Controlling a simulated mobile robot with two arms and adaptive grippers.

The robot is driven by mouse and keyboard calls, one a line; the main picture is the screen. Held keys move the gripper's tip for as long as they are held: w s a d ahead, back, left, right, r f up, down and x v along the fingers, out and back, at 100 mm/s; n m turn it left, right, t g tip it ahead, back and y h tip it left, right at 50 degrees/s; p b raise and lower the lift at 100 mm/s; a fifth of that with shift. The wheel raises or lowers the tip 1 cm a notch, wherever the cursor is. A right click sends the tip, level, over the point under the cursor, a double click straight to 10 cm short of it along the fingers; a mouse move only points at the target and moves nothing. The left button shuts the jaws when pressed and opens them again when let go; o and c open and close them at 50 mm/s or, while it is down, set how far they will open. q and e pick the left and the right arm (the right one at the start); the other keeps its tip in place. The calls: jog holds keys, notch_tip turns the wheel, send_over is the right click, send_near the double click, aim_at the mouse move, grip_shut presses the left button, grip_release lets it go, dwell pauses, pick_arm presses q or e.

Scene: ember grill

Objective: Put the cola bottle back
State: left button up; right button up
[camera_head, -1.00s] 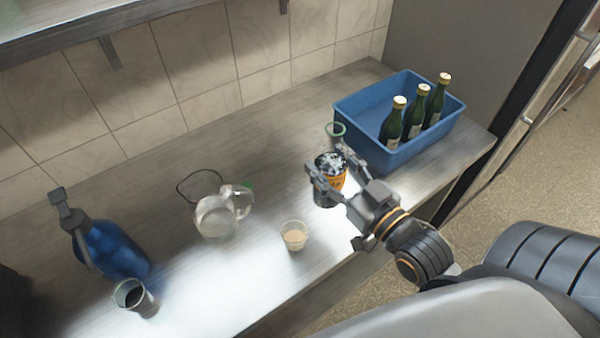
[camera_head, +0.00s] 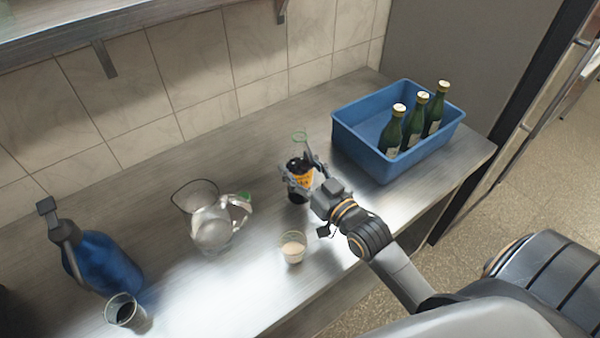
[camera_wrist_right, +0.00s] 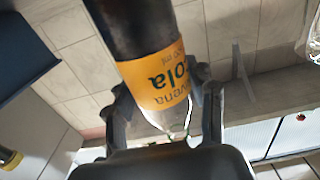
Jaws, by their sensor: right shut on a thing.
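The cola bottle (camera_head: 301,180) has an orange label and dark contents, with a green ring above it. My right gripper (camera_head: 300,178) is shut around it, over the counter to the left of the blue crate. In the right wrist view the bottle (camera_wrist_right: 165,75) stands between the fingers, its label text upside down in the picture. I cannot tell whether its base touches the counter. The blue crate (camera_head: 360,152) stands at the counter's right end and holds green bottles (camera_head: 413,122) along its right side. My left gripper is not in view.
A small cup (camera_head: 292,249) of pale contents stands in front of the bottle. A glass jug (camera_head: 212,230) is to the left. The crate's left part is empty.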

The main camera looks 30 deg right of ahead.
notch_tip(320, 180, down, 2)
jog(key=shift+f, duration=0.2)
jog(key=shift+f, duration=0.1)
jog(key=o, duration=1.5)
jog(key=shift+f, duration=0.1)
jog(key=shift+s+d+r+b, duration=0.1)
jog(key=shift+s+d+b, duration=0.25)
jog(key=shift+s, duration=1.65)
jog(key=shift+s+d+r+b, duration=0.15)
jog(key=shift+s+b, duration=0.3)
jog(key=shift+s, duration=1.55)
jog(key=shift+s+d+f+b, duration=0.1)
jog(key=shift+s+d+b, duration=0.3)
jog(key=shift+s, duration=1.6)
